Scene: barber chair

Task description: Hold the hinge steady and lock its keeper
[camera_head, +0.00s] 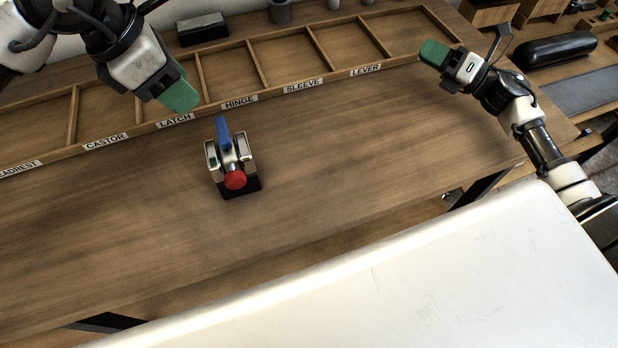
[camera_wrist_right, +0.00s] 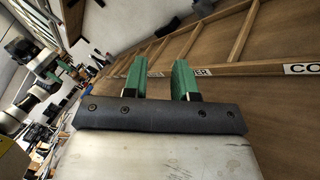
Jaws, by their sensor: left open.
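The hinge (camera_head: 213,154) stands on the wooden workbench, left of the middle in the head view. It has pale metal cheeks, a blue lever (camera_head: 223,133) pointing up and away, a red round knob (camera_head: 235,180) facing me, and a dark base. I cannot tell which part is the keeper. My left gripper (camera_head: 181,97), with green fingers, is open and empty above the bench, behind and left of the hinge. My right gripper (camera_head: 434,53) is far to the right, near the LEVER compartment and apart from the hinge. Its two green fingers (camera_wrist_right: 160,78) stand apart with nothing between them.
A divided wooden tray (camera_head: 255,98) labelled CASTOR, LATCH, HINGE, SLEEVE and LEVER runs along the back of the bench. A black box (camera_head: 202,28) stands behind it. The bench (camera_head: 370,140) right of the hinge is clear. A white surface (camera_head: 430,280) fills the front.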

